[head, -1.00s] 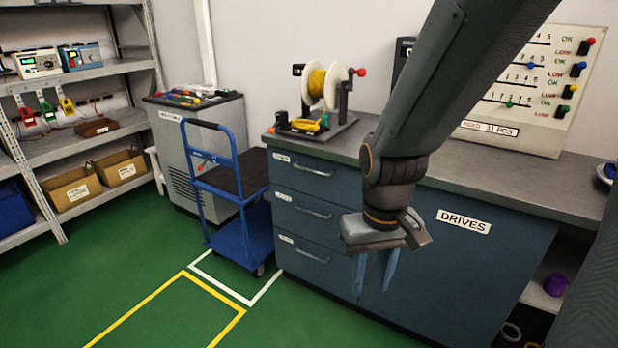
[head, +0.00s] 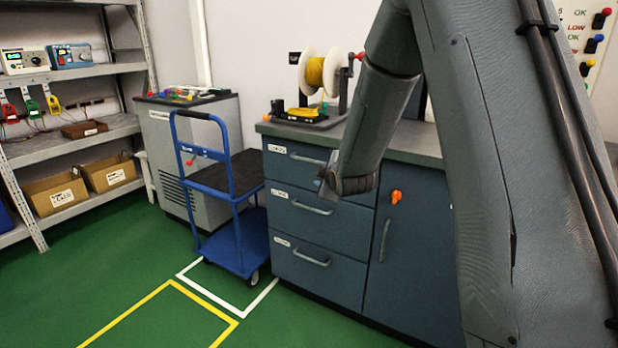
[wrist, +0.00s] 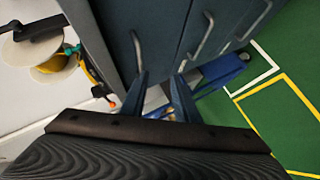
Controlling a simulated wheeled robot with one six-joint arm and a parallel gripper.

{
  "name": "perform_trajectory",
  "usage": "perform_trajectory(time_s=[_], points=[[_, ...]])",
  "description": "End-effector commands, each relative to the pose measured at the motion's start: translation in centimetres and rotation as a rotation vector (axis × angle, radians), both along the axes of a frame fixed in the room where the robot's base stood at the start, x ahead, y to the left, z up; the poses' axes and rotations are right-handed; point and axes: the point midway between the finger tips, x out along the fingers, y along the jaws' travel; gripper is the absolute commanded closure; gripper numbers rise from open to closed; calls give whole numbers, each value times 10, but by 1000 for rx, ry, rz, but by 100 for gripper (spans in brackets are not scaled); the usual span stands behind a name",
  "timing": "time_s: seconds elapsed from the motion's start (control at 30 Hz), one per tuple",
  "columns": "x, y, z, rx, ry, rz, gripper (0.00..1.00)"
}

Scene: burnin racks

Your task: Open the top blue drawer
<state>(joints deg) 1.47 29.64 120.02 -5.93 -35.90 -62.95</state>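The top blue drawer (head: 291,165) is the uppermost of three drawers in the blue cabinet and looks shut. Its grey bar handle (head: 307,158) is partly covered by my arm. My gripper (head: 327,184) is at the drawer fronts, mostly hidden behind my wrist in the head view. In the wrist view my gripper (wrist: 160,76) is open, with two blue fingers apart and nothing seen between them. The top drawer's handle (wrist: 137,50) lies just beyond the left fingertip. The second drawer's handle (wrist: 203,35) is to the right. I cannot tell whether a finger touches.
The second drawer (head: 300,207) and bottom drawer (head: 312,267) are shut. A door with an orange piece (head: 396,197) is to their right. A cable spool (head: 316,72) stands on the countertop. A blue trolley (head: 240,238) stands left of the cabinet. Green floor in front is clear.

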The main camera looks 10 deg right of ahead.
Motion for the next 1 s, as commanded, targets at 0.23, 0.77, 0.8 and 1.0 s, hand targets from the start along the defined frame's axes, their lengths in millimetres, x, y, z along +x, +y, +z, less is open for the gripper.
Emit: perform_trajectory(time_s=[0.23,0.77,0.8,1.0], points=[[59,3,-4,-221,-255,97,72],[122,8,-9,-246,-285,105,72],[127,8,-9,-246,-286,105,72],[139,9,-11,-245,-284,105,72]])
